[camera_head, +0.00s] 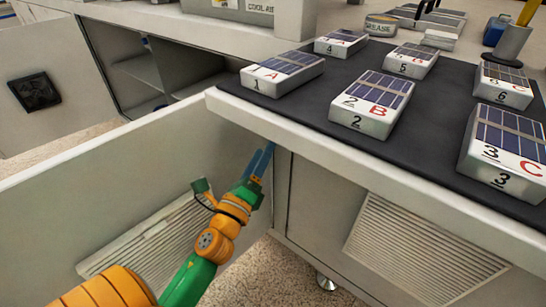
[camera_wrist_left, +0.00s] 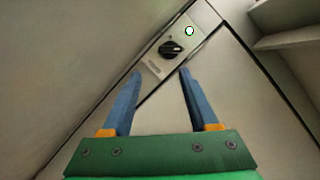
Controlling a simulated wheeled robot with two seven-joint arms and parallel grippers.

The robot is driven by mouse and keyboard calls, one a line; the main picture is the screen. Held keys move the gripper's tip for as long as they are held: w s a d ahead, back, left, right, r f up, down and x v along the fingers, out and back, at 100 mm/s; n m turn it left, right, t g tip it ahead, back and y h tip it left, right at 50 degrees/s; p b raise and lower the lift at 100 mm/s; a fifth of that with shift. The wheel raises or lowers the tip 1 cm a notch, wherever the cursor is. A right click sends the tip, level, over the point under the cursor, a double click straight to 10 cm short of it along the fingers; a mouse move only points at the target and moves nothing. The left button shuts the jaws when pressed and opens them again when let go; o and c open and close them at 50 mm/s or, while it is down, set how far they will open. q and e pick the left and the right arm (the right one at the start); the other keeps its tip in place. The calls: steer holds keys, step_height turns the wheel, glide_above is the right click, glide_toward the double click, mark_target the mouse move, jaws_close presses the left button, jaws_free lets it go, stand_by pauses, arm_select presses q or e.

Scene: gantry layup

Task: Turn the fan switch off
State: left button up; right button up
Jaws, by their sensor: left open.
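The fan switch is a black rotary knob (camera_wrist_left: 171,48) on a pale metal plate (camera_wrist_left: 154,68) in the left wrist view. A small green light (camera_wrist_left: 189,31) glows on the plate above and right of the knob. My left gripper (camera_wrist_left: 160,73) is open, its two blue fingers pointing toward the knob, which lies just beyond and between the tips in the picture. No contact shows. In the head view the left gripper (camera_head: 265,152) reaches under the bench edge beside the cabinet, and the switch is hidden there. My right gripper is in neither view.
The benchtop with a dark mat (camera_head: 300,112) overhangs the left gripper and carries several numbered panel blocks (camera_head: 372,104). An open door panel (camera_head: 120,165) with a louvre stands left of the arm.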

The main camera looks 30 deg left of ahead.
arm_select(q)
steer(key=w+a+r+p, duration=0.1)
steer(key=w+r, duration=0.2)
steer(key=w, duration=0.3)
steer(key=shift+a+r+m+t+p, duration=0.15)
steer(key=shift+r+m+t+p, duration=0.2)
steer(key=shift+m+t+p, duration=0.05)
jaws_close()
steer(key=n+g+p, duration=0.2)
steer(key=n+p, duration=0.3)
steer(key=p, duration=0.2)
steer(key=n+g+p, duration=0.2)
steer(key=n+p, duration=0.4)
steer(key=p, duration=0.2)
steer(key=r+n+g+h+p, duration=0.1)
steer(key=n+g+p, duration=0.1)
steer(key=n+p, duration=0.4)
steer(key=shift+p, duration=1.15)
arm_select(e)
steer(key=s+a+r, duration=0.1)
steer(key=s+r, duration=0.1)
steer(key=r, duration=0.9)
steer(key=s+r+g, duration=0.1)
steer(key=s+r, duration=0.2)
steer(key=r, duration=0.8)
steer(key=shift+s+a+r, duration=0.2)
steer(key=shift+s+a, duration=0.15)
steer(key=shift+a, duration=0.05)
arm_select(q)
steer(key=shift+f, duration=0.1)
